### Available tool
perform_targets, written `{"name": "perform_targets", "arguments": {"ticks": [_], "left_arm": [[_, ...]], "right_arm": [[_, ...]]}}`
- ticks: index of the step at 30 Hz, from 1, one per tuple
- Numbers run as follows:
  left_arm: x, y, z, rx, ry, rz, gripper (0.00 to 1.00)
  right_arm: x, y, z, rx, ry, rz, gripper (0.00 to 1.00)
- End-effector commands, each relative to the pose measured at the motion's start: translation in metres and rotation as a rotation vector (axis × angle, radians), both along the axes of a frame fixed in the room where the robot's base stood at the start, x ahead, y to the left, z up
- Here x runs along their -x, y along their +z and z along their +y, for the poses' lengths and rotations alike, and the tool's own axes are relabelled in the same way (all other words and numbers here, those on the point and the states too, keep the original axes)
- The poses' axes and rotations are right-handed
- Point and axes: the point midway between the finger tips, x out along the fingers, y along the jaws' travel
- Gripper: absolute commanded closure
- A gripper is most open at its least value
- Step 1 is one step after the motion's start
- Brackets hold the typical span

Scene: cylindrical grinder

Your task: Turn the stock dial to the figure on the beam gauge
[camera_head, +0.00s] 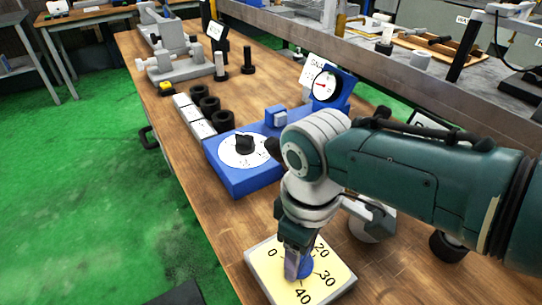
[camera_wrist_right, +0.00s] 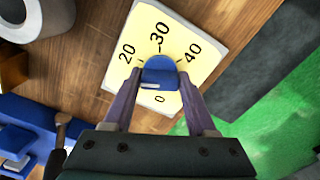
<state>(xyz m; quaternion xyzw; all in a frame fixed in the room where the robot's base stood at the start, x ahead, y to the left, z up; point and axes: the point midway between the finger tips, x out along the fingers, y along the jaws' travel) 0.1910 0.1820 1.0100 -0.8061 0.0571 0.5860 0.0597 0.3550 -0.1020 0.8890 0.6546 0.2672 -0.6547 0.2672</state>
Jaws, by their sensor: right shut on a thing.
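The stock dial is a yellow plate (camera_head: 262,276) with a pale rim and a blue knob (camera_head: 306,264), flat on the bench. In the right wrist view, the plate (camera_wrist_right: 150,20) shows 0, 20, 30 and 40 around the knob (camera_wrist_right: 160,70); a white mark is on the knob's side towards 0. My right gripper (camera_head: 298,266) points down over the plate. In the wrist view its two fingers (camera_wrist_right: 161,76) are shut on the knob's sides. A blue gauge with a round white face and red needle (camera_head: 325,86) stands further back; its reading is too small to tell. My left gripper is out of view.
A blue block with a white disc and black knob (camera_head: 243,150) lies beyond the plate. Black rings (camera_head: 209,104), white blocks (camera_head: 186,108) and a grey fixture (camera_head: 175,60) line the bench (camera_head: 215,215). A grey cylinder (camera_head: 372,226) stands under my right arm.

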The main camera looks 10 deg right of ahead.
Motion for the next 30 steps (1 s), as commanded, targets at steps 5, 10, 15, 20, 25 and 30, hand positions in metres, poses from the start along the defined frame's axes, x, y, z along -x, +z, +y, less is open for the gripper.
{"name": "perform_targets", "arguments": {"ticks": [5, 10, 15, 20, 25, 30], "left_arm": [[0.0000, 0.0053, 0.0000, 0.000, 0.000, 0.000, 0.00], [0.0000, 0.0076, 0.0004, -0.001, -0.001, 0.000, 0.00], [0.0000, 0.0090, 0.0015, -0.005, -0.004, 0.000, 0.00], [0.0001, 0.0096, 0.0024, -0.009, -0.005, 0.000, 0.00], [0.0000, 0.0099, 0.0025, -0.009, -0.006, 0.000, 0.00], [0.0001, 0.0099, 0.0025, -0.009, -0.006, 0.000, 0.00]], "right_arm": [[0.0006, 0.0016, 0.0013, -0.003, -0.152, 0.003, 0.98], [0.0004, 0.0014, 0.0010, -0.001, -0.270, 0.003, 0.98], [0.0003, 0.0011, 0.0011, -0.002, -0.355, 0.002, 0.98], [0.0000, 0.0011, 0.0007, -0.001, -0.402, 0.001, 0.98], [0.0000, 0.0010, 0.0006, 0.000, -0.425, 0.001, 0.98], [-0.0001, 0.0009, 0.0006, 0.000, -0.429, 0.001, 0.98]]}}
